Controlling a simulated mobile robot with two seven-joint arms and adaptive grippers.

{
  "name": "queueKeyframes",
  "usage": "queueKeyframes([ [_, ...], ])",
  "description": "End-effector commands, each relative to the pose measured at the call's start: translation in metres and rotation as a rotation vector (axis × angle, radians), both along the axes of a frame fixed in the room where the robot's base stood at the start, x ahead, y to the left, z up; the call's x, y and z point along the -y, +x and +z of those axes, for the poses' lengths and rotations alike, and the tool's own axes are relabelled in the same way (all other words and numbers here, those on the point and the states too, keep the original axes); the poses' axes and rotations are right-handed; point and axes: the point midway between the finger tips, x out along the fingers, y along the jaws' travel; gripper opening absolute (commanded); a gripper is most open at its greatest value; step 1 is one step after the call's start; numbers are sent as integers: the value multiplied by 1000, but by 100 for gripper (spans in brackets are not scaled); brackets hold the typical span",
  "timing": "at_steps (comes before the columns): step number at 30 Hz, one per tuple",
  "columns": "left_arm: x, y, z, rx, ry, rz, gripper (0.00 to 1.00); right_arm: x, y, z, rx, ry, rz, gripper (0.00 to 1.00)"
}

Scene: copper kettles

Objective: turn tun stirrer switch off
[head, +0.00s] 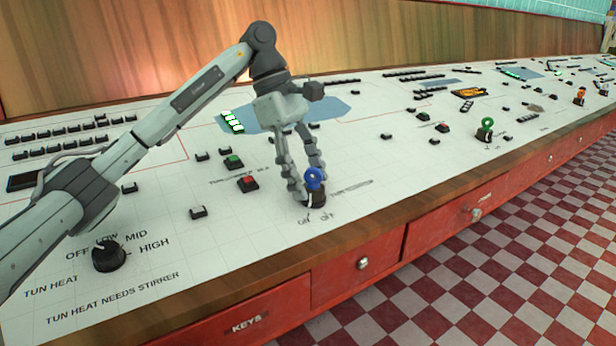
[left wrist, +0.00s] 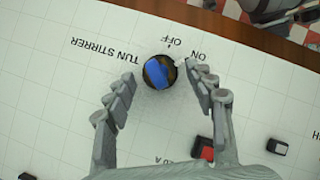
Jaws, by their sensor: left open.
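The tun stirrer switch is a dark round knob with a blue grip (head: 314,180) near the front edge of the panel. In the left wrist view the knob (left wrist: 158,72) sits beside the printed words TUN STIRRER, OFF and ON. A small pale mark at its rim appears to face ON. My left gripper (head: 307,182) is open and points down over the switch. In the left wrist view its fingers (left wrist: 163,76) stand either side of the knob, with gaps visible. My right gripper is not in view.
A red button (head: 248,183) and a green button (head: 233,161) lie left of the switch. The black tun heat knob (head: 109,255) is at the near left. Red drawers (head: 357,265) lie below the wooden edge.

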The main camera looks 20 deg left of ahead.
Motion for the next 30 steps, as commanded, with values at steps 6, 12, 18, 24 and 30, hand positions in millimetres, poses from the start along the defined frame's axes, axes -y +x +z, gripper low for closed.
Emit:
queueKeyframes([
  [6, 2, 0, -4, 0, 0, 0, 55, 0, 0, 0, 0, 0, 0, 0],
  [12, 2, 0, -4, 0, 0, 0, 42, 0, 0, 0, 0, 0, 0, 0],
  [18, 1, 0, -3, 0, 0, 0, 17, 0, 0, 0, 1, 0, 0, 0],
  [24, 1, -1, -3, 0, 0, 1, 5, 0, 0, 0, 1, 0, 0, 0],
  [30, 1, -1, -4, -1, 1, 19, 5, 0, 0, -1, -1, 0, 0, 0],
])
